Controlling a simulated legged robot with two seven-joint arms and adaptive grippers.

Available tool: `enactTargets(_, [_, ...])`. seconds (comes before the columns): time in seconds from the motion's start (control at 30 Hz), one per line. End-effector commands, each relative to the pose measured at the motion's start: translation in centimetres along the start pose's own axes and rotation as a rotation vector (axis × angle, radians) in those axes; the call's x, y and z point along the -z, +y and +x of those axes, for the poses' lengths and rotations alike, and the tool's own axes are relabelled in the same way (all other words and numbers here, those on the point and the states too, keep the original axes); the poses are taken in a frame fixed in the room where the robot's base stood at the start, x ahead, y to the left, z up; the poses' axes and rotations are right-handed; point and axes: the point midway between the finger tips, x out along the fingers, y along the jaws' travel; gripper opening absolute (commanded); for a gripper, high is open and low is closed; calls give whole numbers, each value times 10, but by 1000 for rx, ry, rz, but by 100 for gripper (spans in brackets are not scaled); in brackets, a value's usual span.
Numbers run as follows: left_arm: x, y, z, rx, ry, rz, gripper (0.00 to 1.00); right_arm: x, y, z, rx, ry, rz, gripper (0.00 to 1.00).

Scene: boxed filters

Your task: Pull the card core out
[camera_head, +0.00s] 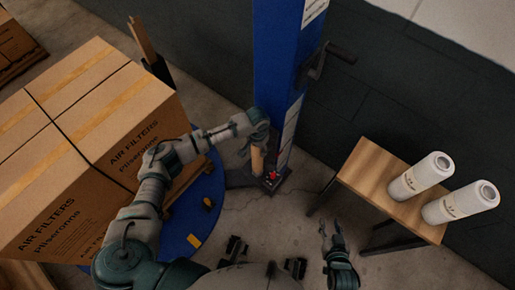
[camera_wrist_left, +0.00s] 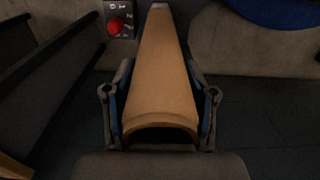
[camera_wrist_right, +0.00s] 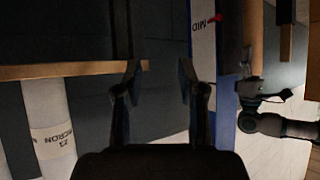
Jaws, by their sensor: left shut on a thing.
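The card core (camera_head: 257,160) is a plain tan tube beside the blue column. My left gripper (camera_head: 256,135) is shut on it near its upper end. In the left wrist view the core (camera_wrist_left: 160,75) lies between the two fingers (camera_wrist_left: 160,112), its open near end facing the camera and its length running away from it. A small pale tip shows at its far end; I cannot tell whether the core is still around a holder there. My right gripper (camera_head: 333,235) is open and empty, low in front of the wooden bench; its spread fingers (camera_wrist_right: 159,80) show in the right wrist view.
The blue column (camera_head: 280,60) carries a crank-like black bracket (camera_head: 322,62); a red button (camera_head: 272,175) is at its foot. Boxed air filters (camera_head: 90,140) stand on a blue turntable (camera_head: 212,205) at left. A wooden bench (camera_head: 375,185) at right holds two white rolls (camera_head: 422,177).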

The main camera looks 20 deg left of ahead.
Motion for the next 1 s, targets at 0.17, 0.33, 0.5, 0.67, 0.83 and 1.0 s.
enactTargets(0.17, [0,0,-3,0,1,0,20,-5,2,-2,-4,-33,-1,40])
enactTargets(0.33, [0,0,-5,0,0,0,20,-9,4,-4,-8,-62,-1,40])
enactTargets(0.5, [0,0,-7,0,0,0,20,-12,5,-6,-12,-92,-1,40])
enactTargets(0.67, [0,0,-9,0,0,0,20,-16,6,-8,-13,-120,-2,40])
enactTargets(0.83, [0,0,-10,0,0,0,20,-21,6,-10,-15,-151,-1,40])
enactTargets(1.0, [0,0,-12,0,0,0,19,-26,7,-13,-16,-180,-1,40])
